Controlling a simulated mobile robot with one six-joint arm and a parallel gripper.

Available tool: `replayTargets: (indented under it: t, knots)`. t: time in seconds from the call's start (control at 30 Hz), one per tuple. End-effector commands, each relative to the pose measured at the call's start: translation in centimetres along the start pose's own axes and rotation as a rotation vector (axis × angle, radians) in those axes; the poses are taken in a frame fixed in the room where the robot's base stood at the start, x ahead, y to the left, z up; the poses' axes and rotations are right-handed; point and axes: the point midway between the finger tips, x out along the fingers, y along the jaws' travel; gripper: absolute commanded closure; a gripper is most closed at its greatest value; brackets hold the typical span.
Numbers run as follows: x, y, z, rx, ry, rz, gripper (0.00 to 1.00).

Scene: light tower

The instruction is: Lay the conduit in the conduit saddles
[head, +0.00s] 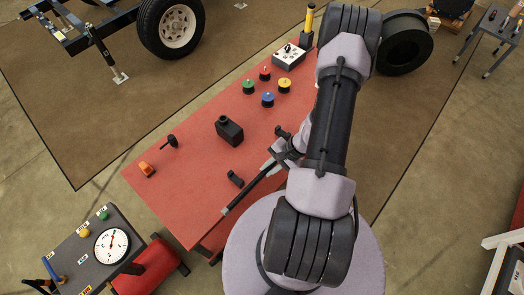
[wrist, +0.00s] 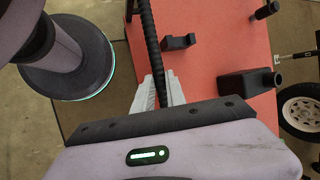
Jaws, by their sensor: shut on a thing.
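The conduit is a thin black ribbed tube (head: 246,193) with a pale tip, slanting over the front of the red table in the head view. In the wrist view the conduit (wrist: 147,35) runs up from between the fingers. My gripper (head: 276,163) is shut on it; its pale fingers (wrist: 160,92) close around the tube. A small black U-shaped holder, seemingly one conduit saddle (head: 235,179), stands on the table just left of the tube; it also shows in the wrist view (wrist: 178,43). The conduit is apart from it.
On the red table (head: 190,185) stand a black box with a round top (head: 229,131), a black knobbed part (head: 171,141), an orange block (head: 147,169), several coloured buttons (head: 267,99) and a white switch box (head: 288,57). A gauge panel (head: 100,250) stands at lower left.

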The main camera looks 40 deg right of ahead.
Motion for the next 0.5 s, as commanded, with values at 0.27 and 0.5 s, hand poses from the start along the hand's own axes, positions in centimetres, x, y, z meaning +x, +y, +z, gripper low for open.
replayTargets:
  t: [0.27, 0.5]
  knots:
    - [1.4, -6.2, -6.4, -0.004, 0.001, -0.001, 1.0]
    - [3.3, -6.4, -8.1, 0.002, -0.002, 0.0, 1.0]
